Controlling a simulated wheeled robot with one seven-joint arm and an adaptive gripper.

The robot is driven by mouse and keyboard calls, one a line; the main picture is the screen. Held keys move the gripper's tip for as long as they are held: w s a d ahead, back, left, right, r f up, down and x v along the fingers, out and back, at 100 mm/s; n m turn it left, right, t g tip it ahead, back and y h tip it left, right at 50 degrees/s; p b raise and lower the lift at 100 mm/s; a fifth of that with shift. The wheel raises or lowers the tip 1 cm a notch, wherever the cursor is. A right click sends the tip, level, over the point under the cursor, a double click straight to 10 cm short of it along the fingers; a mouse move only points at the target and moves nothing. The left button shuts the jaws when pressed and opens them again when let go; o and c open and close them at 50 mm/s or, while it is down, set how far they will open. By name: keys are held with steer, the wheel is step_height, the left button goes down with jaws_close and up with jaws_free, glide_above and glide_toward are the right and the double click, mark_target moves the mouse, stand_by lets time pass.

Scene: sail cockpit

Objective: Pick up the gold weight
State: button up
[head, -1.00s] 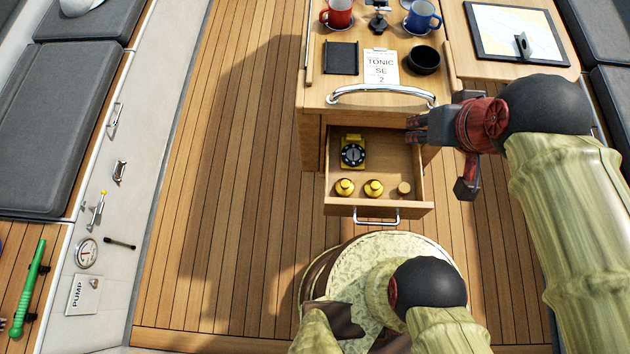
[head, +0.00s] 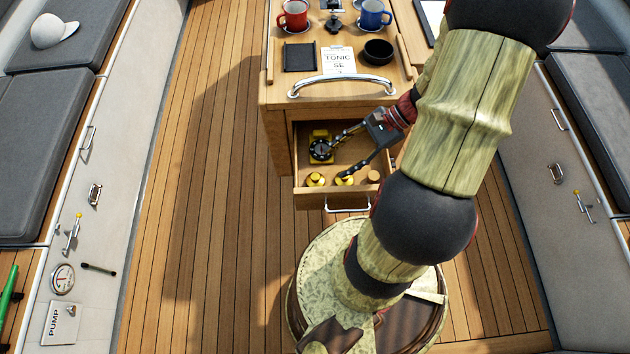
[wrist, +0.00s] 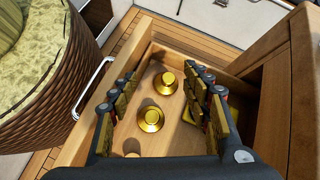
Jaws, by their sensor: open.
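Two gold weights stand upright in the open drawer (head: 330,199), a left one (head: 315,180) and a middle one (head: 344,180). I cannot tell which one the task names. A duller tan piece (head: 374,177) stands right of them. My gripper (head: 338,158) is open, reaching into the drawer from the right, one finger close to the middle weight. In the wrist view one gold weight (wrist: 166,82) is farther off and the other (wrist: 151,119) nearer, both in the gap between my open fingers. The gap holds nothing gripped.
A yellow instrument with a black dial (head: 320,148) sits behind the weights, near a finger. The drawer walls are close around the gripper. A chrome rail (head: 340,82) runs above on the cabinet, which bears a red mug (head: 293,14), a blue mug (head: 374,13) and a black bowl (head: 378,51).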

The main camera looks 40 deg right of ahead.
mark_target(317, 177)
steer(key=d+f+m+t, duration=0.1)
steer(key=f, duration=0.1)
steer(key=s+d+f+m+t, duration=0.1)
steer(key=m, duration=0.1)
steer(key=d+f+m+t+y, duration=0.1)
steer(key=f+m, duration=0.1)
steer(key=shift+s+f, duration=0.35)
steer(key=shift+f+m+t+b, duration=0.2)
steer(key=shift+m+t+b, duration=0.1)
steer(key=shift+b, duration=0.05)
steer(key=b+x, duration=0.2)
steer(key=x, duration=0.3)
steer(key=shift+w+a+f, duration=0.1)
steer(key=shift+w, duration=0.05)
steer(key=shift+r+b+x, duration=0.1)
steer(key=shift+b+x, duration=0.6)
steer(key=shift+x, duration=0.9)
steer(key=shift+r+b+x, duration=0.15)
steer(key=shift+b+x, duration=0.5)
steer(key=shift+x, duration=1)
steer(key=shift+w, duration=0.2)
steer(key=shift+s, duration=0.1)
jaws_close()
